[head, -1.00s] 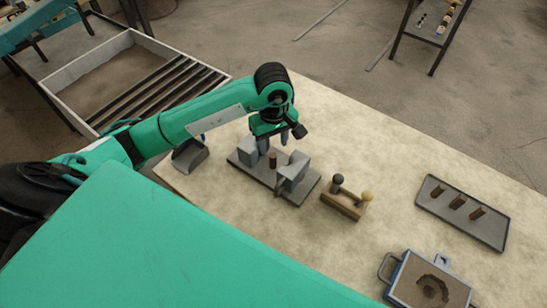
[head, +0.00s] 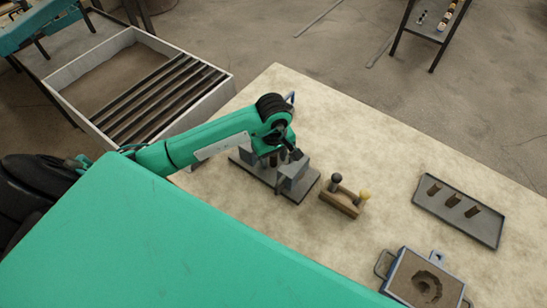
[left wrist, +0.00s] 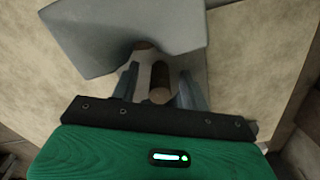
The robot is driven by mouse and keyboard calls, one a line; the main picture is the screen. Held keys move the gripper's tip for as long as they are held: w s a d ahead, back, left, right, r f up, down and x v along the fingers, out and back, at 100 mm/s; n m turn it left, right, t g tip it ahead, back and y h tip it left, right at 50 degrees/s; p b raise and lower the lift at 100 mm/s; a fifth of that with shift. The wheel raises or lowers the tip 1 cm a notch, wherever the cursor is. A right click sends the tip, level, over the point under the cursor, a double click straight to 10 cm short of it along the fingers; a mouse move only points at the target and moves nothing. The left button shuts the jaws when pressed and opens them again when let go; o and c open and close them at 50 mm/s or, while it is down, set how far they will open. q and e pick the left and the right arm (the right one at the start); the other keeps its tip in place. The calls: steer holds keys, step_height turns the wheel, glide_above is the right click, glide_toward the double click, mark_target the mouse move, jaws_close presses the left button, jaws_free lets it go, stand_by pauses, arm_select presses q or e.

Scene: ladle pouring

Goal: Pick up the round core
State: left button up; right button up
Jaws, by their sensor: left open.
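The round core (left wrist: 160,82) is a brown cylinder standing on the grey base plate (head: 262,174), by the grey blocks (head: 293,177). In the left wrist view it stands between the two fingers of my left gripper (left wrist: 158,75). The fingers are apart, one on each side of the core; I cannot tell whether they touch it. In the head view my left gripper (head: 275,158) reaches down over the plate and mostly hides the core. My right gripper is not in view.
A small wooden stand (head: 341,203) with a dark knob and a yellow knob is right of the plate. A blue-framed sand box (head: 402,282) is at the front right. The table between is clear.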

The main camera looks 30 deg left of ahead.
arm_select(q)
steer(key=c, duration=0.8)
steer(key=shift+r, duration=0.1)
